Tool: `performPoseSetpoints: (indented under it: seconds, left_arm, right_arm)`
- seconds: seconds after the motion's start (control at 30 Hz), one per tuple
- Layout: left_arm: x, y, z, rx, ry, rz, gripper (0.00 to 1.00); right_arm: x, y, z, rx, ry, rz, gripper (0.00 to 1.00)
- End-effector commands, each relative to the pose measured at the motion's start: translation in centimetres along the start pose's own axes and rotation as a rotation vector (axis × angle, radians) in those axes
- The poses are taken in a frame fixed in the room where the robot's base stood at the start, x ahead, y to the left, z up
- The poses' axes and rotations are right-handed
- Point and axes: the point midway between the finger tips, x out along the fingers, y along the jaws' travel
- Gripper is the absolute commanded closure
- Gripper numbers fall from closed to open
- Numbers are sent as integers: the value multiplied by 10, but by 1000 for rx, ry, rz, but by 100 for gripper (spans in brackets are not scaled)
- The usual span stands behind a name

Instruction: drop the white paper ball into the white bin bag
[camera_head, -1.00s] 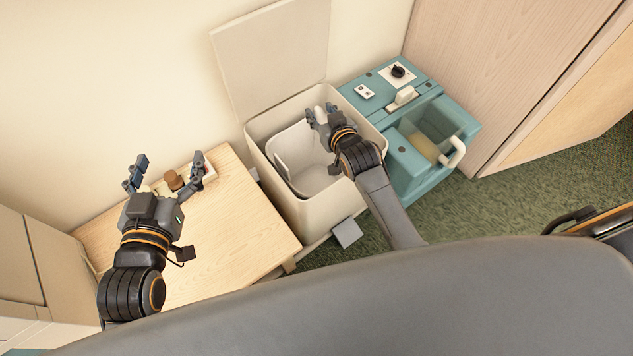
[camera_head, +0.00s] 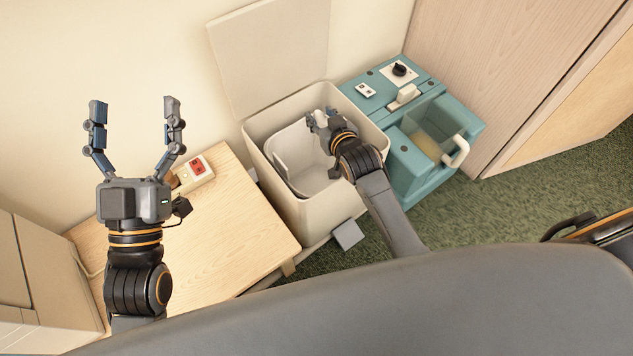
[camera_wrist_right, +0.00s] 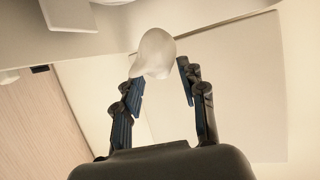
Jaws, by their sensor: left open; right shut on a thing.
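The white paper ball (camera_wrist_right: 155,52) is a pale lump at the fingertips of my right gripper (camera_wrist_right: 160,76) in the right wrist view. In the head view, my right gripper (camera_head: 318,120) is shut on it over the open top of the cream bin, and the ball is mostly hidden by the fingers. The white bin bag (camera_head: 298,150) lines the inside of that bin, below and left of the right gripper. My left gripper (camera_head: 135,106) is open and empty, raised over the wooden table's back edge, well left of the bin.
The cream bin (camera_head: 297,212) has its lid (camera_head: 270,55) raised against the wall. A teal cleaning unit (camera_head: 405,165) stands close on its right. The wooden table (camera_head: 235,235) at left bears a red-and-white socket block (camera_head: 197,170). Green carpet lies in front.

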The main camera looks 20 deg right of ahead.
Motion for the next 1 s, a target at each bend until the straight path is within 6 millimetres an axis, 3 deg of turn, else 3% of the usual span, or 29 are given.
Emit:
performPoseSetpoints:
  seconds: [0.27, 0.3, 0.43, 0.77, 1.0]
  left_arm:
    - [0, 0, -2, -1, 9, 0, 18]
    - [0, 0, -2, 0, 8, 0, 18]
    - [0, 0, -1, 0, 8, 0, 18]
    - [0, 0, -2, 0, 8, 0, 18]
    - [0, 0, -2, 0, 8, 0, 18]
  right_arm:
    - [0, 0, 0, 0, 0, 0, 72]
    - [0, 0, 0, 0, 0, 0, 57]
    - [0, 0, 0, 0, 0, 0, 33]
    - [-1, 0, 0, 0, 0, 0, 33]
    - [-32, 0, 1, 0, 0, 0, 33]
